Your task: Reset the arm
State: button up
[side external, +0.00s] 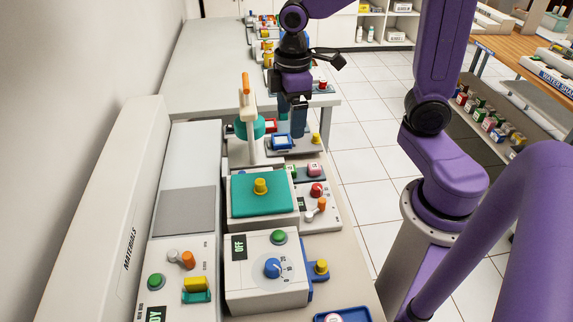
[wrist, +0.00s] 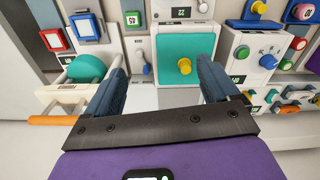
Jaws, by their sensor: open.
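My gripper (side external: 298,122) hangs pointing down over the far part of the equipment bench in the side external view. In the wrist view my gripper (wrist: 164,68) has its two dark blue fingers spread wide with nothing between them. My purple arm is bent, with its upper part running out of the top of the picture. To the left of the gripper is a white stand with a teal drum (side external: 252,128) and an orange-tipped handle (side external: 246,84). The teal drum (wrist: 86,68) also shows left of the fingers in the wrist view. I cannot tell the exact gap between them.
A box with a teal top and yellow knob (side external: 261,202) stands nearer the camera. A white control box (side external: 262,278) reads OFF. A blue-framed block (side external: 282,142) lies close beneath the gripper. Several coloured items (side external: 264,38) line the far table. Tiled floor lies right of the bench.

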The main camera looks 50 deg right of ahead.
jog(key=s+a+n, duration=0.1)
jog(key=s+n, duration=0.1)
jog(key=s, duration=1.5)
jog(key=shift+s+a+f, duration=0.2)
jog(key=shift+s+f, duration=0.2)
jog(key=shift+f, duration=0.05)
